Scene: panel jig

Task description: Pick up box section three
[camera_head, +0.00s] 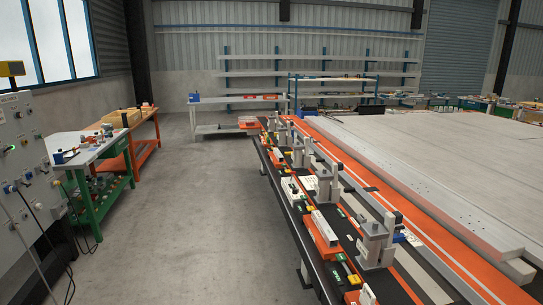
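I cannot tell which thing is box section three, as no marking for it is readable at this size. Several short pale bars lie along a long dark bench running away from me. One pale bar (325,229) lies in an orange holder on the near part of the bench, and a wider pale block (297,188) lies farther along. A long pale beam (430,185) runs along the edge of the large panel at the right. My gripper is not in view.
Grey upright clamps (375,243) stand in a row along the dark bench (290,222). A control cabinet (22,150) and a white-topped, green-legged workbench (78,147) stand at the left. Grey shelving (255,72) stands at the back. The concrete floor (195,220) between cabinet and bench is clear.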

